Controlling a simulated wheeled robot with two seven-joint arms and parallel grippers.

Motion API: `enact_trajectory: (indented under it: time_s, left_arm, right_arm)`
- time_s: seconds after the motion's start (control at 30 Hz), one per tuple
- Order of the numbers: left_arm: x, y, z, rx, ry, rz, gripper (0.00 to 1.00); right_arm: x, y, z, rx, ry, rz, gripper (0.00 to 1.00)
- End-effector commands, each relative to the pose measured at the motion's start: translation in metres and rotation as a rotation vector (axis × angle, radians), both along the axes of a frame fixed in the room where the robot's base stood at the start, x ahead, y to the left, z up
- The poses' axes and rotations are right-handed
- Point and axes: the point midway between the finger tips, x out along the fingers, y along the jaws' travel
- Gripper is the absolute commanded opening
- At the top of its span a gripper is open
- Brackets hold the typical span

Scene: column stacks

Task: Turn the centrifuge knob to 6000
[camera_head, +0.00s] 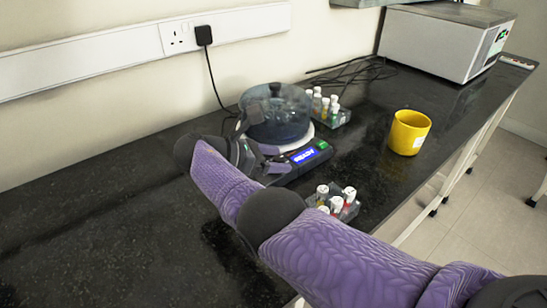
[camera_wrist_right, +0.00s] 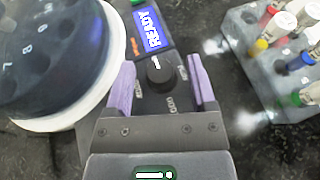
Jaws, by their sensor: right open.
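The centrifuge (camera_head: 276,122) stands on the black bench, with a clear dark lid and a front panel whose blue display reads READY (camera_head: 304,157). In the right wrist view its dark round knob (camera_wrist_right: 160,73) sits beside the display (camera_wrist_right: 147,27), with a small white mark on the side toward the display. White numbers are printed around the knob, too small to read surely. My right gripper (camera_wrist_right: 163,82) is open, its purple fingers on either side of the knob; contact cannot be told. In the head view my right gripper (camera_head: 273,160) hides the knob. My left gripper is out of view.
A tube rack (camera_head: 345,212) stands in front of the centrifuge, close to my right arm; it also shows in the wrist view (camera_wrist_right: 268,75). Another rack (camera_head: 338,120) is behind. A yellow cup (camera_head: 408,132) and a grey box device (camera_head: 440,42) stand to the right. The left bench is clear.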

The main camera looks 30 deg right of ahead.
Motion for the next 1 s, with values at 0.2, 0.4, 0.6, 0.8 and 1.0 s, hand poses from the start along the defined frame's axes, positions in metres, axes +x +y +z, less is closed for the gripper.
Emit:
enact_trajectory:
  time_s: [0.2,0.4,0.6,0.8,1.0]
  left_arm:
    - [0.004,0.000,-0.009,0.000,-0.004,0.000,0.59]
    - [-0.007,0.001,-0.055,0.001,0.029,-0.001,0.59]
    - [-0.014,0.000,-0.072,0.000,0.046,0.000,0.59]
    - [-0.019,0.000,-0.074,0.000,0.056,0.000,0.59]
    - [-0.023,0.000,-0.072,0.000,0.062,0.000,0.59]
  right_arm:
    - [0.005,0.022,0.007,0.001,-0.001,0.003,0.71]
    - [0.016,0.071,0.016,0.002,0.004,-0.003,0.71]
    - [0.017,0.084,0.029,0.005,0.003,-0.010,0.71]
    - [0.017,0.090,0.037,0.000,0.001,0.001,0.71]
    - [0.017,0.090,0.038,0.000,-0.001,0.002,0.71]
